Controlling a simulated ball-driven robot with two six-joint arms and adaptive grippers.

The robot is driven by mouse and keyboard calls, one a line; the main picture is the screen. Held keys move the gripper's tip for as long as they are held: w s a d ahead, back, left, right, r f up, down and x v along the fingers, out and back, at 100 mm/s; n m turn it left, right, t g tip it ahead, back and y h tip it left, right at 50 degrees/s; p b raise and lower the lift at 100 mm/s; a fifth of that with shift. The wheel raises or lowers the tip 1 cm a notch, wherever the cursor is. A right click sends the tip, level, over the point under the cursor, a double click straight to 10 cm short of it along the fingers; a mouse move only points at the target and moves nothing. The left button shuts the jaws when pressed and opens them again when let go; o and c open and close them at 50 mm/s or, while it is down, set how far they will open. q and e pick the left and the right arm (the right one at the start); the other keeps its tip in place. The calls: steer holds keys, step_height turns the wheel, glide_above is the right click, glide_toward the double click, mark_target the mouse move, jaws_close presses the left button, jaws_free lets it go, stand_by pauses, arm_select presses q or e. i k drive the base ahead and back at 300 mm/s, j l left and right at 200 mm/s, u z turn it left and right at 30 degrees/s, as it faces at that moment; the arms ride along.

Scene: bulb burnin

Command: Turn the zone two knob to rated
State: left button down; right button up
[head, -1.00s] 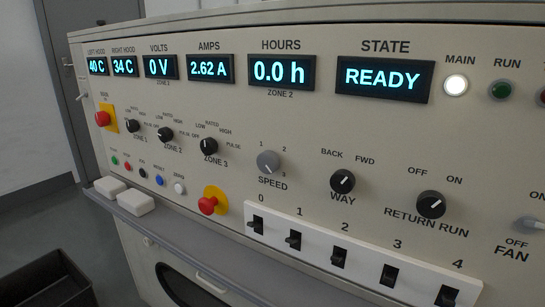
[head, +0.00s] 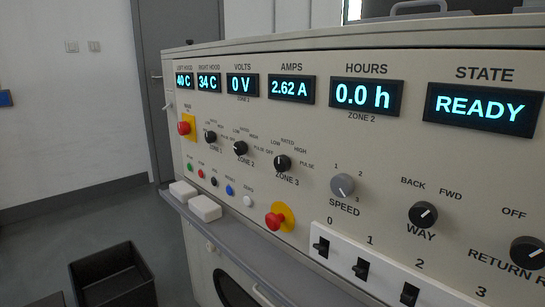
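The zone two knob (head: 240,148) is a small black rotary knob on the panel, left of centre in the head view. Its position labels are tiny; its pale pointer is too small to read surely. The zone one knob (head: 210,137) is to its left and the zone three knob (head: 282,163) to its right. The displays show 0 V on the volts display (head: 242,86), 2.62 A on the amps display (head: 291,89), and READY on the state display (head: 483,108). Neither of my grippers is in view.
Red stop buttons (head: 184,128) and (head: 277,219) are on the panel. Two white blocks (head: 205,208) sit on the ledge below. A black open bin (head: 112,272) stands on the floor at left.

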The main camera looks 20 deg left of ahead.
mark_target(240, 148)
steer(key=j+z, duration=0.2)
steer(key=j, duration=2.4)
steer(key=i, duration=0.05)
